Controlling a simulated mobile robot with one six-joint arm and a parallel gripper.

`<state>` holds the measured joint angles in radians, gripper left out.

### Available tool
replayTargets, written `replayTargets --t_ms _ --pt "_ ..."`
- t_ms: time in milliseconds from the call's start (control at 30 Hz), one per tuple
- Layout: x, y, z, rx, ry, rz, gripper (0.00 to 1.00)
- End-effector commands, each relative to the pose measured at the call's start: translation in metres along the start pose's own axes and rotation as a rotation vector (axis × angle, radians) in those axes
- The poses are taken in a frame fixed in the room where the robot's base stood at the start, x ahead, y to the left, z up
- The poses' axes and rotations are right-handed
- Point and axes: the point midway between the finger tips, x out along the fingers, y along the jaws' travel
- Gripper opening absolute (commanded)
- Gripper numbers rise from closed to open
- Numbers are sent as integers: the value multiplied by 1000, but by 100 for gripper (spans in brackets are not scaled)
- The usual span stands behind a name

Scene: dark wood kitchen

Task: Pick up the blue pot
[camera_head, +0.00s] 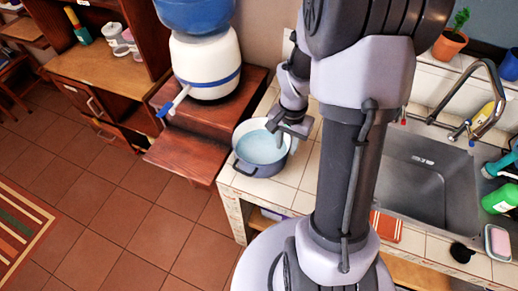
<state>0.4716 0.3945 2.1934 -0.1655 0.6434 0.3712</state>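The blue pot (261,150) stands upright on the corner of the white tiled counter, with its light blue inside showing and a dark handle at its lower left. My gripper (284,132) is at the pot's upper right side, over or beside the rim. I cannot tell whether it touches the pot. Its fingertips are small and dark here, and their opening does not show clearly. My arm stands in front of the counter to the right of the pot.
A water dispenser (206,62) with a tap stands on a reddish wooden stand (184,156) left of the pot. A steel sink (426,180) with a faucet (483,103) lies to the right. A green bottle (500,197) and a potted plant (450,42) are farther right. The tiled floor at left is open.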

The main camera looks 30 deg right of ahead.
Motion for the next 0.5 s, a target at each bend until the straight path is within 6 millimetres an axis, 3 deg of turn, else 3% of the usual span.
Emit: replayTargets --t_ms 300,500 --pt "54 5 0 0 -2 1 30" --pt "64 4 0 -1 1 -1 30"
